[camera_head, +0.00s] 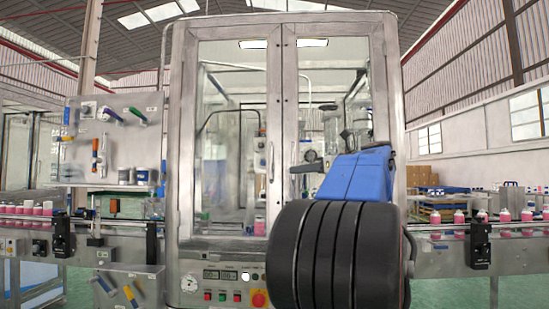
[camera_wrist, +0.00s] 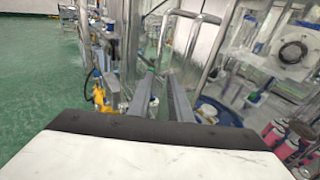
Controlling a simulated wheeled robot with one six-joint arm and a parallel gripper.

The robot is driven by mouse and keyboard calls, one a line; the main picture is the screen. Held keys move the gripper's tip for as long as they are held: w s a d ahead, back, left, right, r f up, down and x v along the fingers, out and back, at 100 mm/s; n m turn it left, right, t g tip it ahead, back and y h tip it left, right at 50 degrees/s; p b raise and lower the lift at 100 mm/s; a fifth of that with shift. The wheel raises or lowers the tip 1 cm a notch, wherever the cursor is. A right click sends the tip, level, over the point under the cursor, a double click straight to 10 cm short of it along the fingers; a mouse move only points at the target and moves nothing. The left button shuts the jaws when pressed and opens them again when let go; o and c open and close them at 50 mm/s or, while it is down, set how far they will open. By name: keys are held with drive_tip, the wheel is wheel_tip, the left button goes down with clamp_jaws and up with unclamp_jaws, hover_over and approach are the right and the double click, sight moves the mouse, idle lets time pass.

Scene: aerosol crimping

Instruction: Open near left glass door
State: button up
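The left glass door (camera_head: 232,140) is a tall framed pane on the front of the grey machine, and it looks closed in the head view. A slim upright handle (camera_head: 271,162) sits on its right stile, beside the seam with the right door. My gripper's two grey fingers (camera_wrist: 160,82) show in the wrist view, apart, with nothing visibly held between them. I cannot clearly identify the left door's handle in the wrist view.
The right glass door (camera_head: 308,90) also looks closed. A control panel (camera_head: 222,282) with buttons sits below the doors. A conveyor with pink cans (camera_head: 28,208) enters at left, below a tool board (camera_head: 115,140). The wrist view shows bent metal tubes (camera_wrist: 190,15) and pink cans (camera_wrist: 290,143).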

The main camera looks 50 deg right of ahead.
drive_tip(key=s+r+t, duration=0.1)
drive_tip(key=s+r, duration=0.3)
drive_tip(key=r, duration=0.1)
drive_tip(key=shift+y, duration=0.4)
drive_tip(key=w, duration=0.5)
drive_tip(key=w+a, duration=0.1)
drive_tip(key=w, duration=1.1)
drive_tip(key=shift+a, duration=0.3)
drive_tip(key=shift+c, duration=0.3)
clamp_jaws()
